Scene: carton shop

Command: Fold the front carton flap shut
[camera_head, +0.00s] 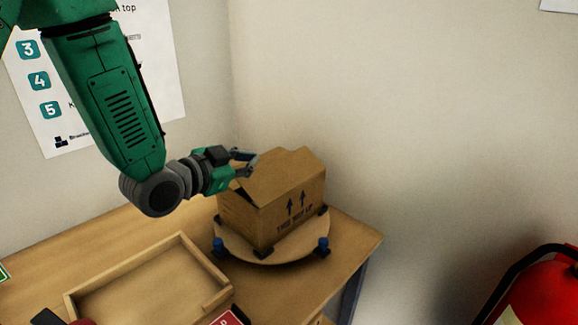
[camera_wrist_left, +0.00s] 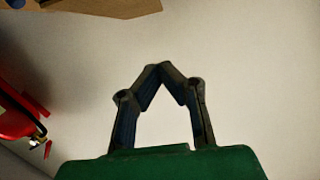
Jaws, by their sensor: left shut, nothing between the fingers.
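The brown carton (camera_head: 292,207) stands on a round wooden turntable (camera_head: 231,245) at the right end of the table, with up arrows printed on its side. A large top flap (camera_head: 285,172) slopes across its top. From this angle I cannot tell whether it lies fully flat, and the side nearest my arm is partly hidden. My left gripper (camera_head: 254,158) is shut and empty at the upper left of the carton, close to the flap; contact is unclear. In the left wrist view its fingertips (camera_wrist_left: 160,68) meet, and a cardboard edge (camera_wrist_left: 95,8) shows at the top.
A shallow wooden tray (camera_head: 182,239) lies on the table (camera_head: 345,250) at the front left. Blue-topped clamps (camera_head: 322,244) stand on the turntable rim. A wall is close behind. A red fire extinguisher (camera_head: 545,295) is at the lower right.

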